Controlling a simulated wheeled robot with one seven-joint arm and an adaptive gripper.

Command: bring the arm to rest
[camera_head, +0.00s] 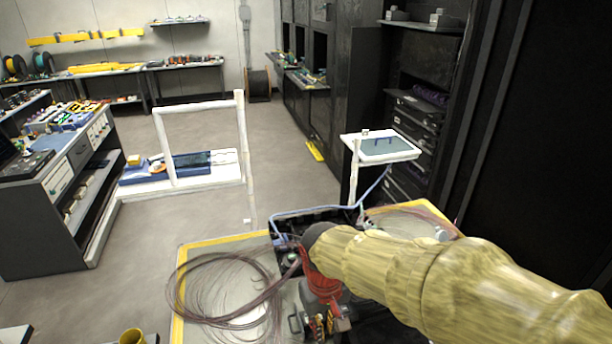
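My arm, in a pale yellow cover, reaches in from the lower right of the head view and bends downward near the middle. Below the bend is a red section, and my gripper (322,322) seems to be at its lower end, low in the picture. The fingers are small and mixed with dark parts, so I cannot tell whether they are open or shut, or whether they hold anything. The arm hangs over a yellow-edged work surface (184,318). A loose coil of thin dark fibre (225,290) lies on its left part.
A tablet-like screen (382,146) on a white post stands behind the arm. Dark equipment racks (415,120) line the right. A workbench (55,185) with drawers stands at left. A white frame (200,110) stands mid-floor. A yellow cup (132,337) is at the bottom left. Grey floor lies open between.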

